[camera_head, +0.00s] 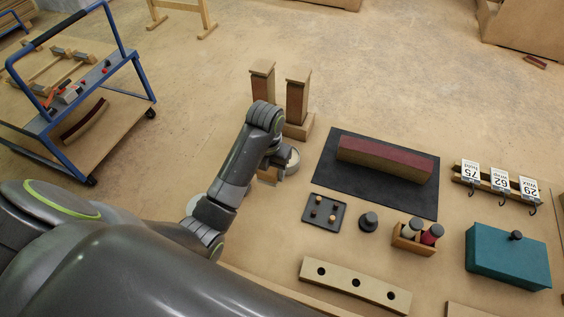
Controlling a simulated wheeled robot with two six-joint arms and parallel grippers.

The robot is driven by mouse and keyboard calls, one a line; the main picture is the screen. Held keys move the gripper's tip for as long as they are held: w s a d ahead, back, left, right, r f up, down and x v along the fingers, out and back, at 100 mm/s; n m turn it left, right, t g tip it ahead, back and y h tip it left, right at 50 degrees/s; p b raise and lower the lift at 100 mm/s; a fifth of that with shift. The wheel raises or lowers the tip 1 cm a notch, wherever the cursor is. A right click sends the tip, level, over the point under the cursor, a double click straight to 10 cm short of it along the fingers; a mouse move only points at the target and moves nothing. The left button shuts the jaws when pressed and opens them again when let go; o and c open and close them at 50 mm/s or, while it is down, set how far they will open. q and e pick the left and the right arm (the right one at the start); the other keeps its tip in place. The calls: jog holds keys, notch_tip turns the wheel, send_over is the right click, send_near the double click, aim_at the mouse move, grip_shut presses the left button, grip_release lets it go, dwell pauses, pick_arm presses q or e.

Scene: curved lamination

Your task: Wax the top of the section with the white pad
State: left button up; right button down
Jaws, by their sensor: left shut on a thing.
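The section, a gently curved block with a dark red top (385,157) and brown side, lies on a black mat (338,182) right of centre. My left gripper (281,160) is left of the mat, apart from the section. It is shut, and a small round pale object (292,161) with a grey rim shows at its fingers. I cannot tell whether this is the white pad. The arm hides part of the jaws. My right gripper is not in view.
Two wooden posts (297,92) stand behind my left gripper. In front of the mat are a small dark tray (311,222), a black knob (368,221), a bottle box (402,243) and a holed board (345,286). A teal box (508,258) and tag rack (462,182) are right.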

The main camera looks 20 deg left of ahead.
pick_arm(q)
jog(key=shift+w, duration=0.1)
jog(key=w+n+p, duration=0.3)
jog(key=w+n, duration=0.6)
jog(key=w, duration=0.4)
jog(key=f+b, duration=0.1)
jog(key=b, duration=0.1)
jog(key=f+b, duration=0.4)
jog(key=b, duration=0.1)
jog(key=shift+s+a+f, duration=0.1)
jog(key=shift+a, duration=0.25)
jog(key=shift+f, duration=0.45)
dwell(0.7)
jog(key=shift+s+f, duration=0.1)
jog(key=shift+f, duration=0.05)
dwell(1.7)
